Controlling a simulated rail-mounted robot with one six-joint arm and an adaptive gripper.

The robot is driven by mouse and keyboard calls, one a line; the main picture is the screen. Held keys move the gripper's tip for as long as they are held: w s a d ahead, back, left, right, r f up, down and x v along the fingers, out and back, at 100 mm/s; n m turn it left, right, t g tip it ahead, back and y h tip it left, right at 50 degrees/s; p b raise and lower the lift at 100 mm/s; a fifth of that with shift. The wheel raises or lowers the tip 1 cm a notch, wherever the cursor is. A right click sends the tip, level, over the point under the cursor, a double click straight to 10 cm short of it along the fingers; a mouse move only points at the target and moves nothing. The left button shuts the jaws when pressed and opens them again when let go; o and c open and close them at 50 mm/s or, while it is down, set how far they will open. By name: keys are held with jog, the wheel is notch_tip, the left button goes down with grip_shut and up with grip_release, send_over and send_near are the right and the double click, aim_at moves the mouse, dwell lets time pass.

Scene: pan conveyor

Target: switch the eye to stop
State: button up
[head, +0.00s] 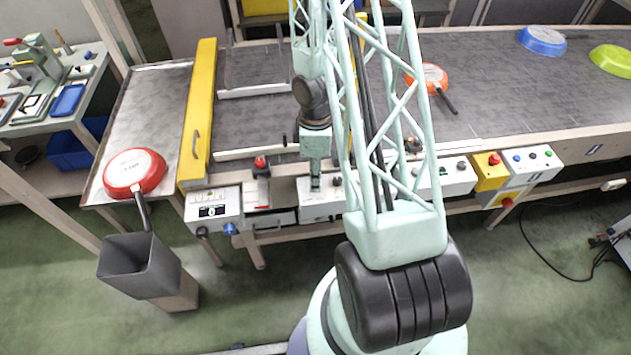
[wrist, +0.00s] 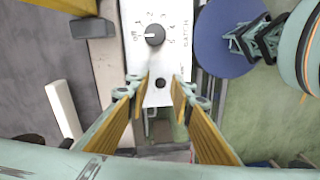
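My gripper (wrist: 161,86) is open and empty, its two yellow-padded fingers apart above a white control panel (wrist: 180,62). The panel bears a black rotary knob (wrist: 155,35) with numbers, "off" and "BATCH" around it. A small dark round part (wrist: 160,83) shows between the fingertips. In the head view my gripper (head: 315,187) is over the middle white box (head: 320,212) on the conveyor's front side. I cannot make out a switch marked for the eye. A red-topped device (head: 260,163) stands left of my gripper.
A red pan (head: 135,172) lies at the conveyor's left end; an orange pan (head: 428,76), blue pan (head: 542,40) and green pan (head: 612,60) are farther right. A yellow guard (head: 200,110) crosses the belt. A display box (head: 213,207) and a yellow red-button box (head: 490,170) flank my arm.

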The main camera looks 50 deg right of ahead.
jog(key=shift+c, duration=0.5)
grip_shut()
